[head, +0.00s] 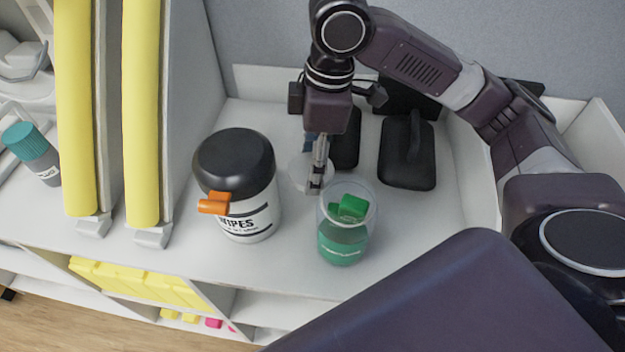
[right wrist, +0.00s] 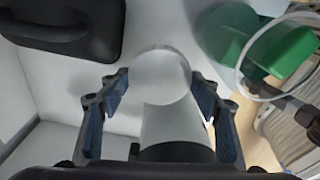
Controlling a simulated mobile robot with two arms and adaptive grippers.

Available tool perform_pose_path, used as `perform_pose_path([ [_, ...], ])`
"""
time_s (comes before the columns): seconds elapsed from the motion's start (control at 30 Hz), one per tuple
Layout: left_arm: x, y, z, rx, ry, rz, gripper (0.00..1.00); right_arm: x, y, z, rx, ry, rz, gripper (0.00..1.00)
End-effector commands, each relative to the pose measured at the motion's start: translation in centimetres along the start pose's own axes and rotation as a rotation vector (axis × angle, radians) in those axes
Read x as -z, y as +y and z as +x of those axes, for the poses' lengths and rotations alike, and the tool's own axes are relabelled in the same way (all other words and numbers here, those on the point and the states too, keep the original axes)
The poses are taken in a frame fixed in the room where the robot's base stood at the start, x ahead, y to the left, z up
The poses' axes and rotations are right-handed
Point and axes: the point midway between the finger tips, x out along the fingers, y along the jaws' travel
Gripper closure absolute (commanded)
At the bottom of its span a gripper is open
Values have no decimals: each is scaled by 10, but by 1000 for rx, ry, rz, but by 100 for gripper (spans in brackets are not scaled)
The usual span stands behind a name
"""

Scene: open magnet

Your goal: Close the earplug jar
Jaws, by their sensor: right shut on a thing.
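The earplug jar (head: 345,243) stands upright on the white shelf, clear-walled with a green lower part. A green piece (head: 348,207) shows at its open mouth. The jar's rim and green contents also show at the upper right of the right wrist view (right wrist: 283,52). My right gripper (head: 314,188) points down just left of the jar. It is shut on a pale, translucent round lid (head: 297,168), which is apart from the jar's mouth. In the right wrist view the lid (right wrist: 162,78) sits between the fingers. My left gripper is not in view.
A black-topped wipes canister (head: 236,170) with an orange piece (head: 213,203) stands left of my right gripper. Black objects (head: 407,153) lie behind the jar. Yellow-edged dividers (head: 142,110) rise at left. The shelf's front edge is close to the jar.

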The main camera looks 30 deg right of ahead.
Motion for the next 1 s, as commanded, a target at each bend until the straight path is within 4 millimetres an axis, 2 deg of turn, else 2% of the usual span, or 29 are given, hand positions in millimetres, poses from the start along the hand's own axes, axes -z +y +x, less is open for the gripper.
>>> perform_pose_path([
  [0.03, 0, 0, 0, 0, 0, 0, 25, 4, 2, -15, -6, 5, 0, 49],
  [0.1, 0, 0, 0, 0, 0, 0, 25, 6, 1, -34, -5, 5, -2, 49],
  [0.4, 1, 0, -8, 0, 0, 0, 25, 10, 1, -84, -3, 1, 1, 49],
  [0.63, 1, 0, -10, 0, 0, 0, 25, 13, 1, -105, -1, 1, 2, 49],
  [1.0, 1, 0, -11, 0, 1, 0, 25, 14, 0, -112, 1, 0, 2, 49],
])
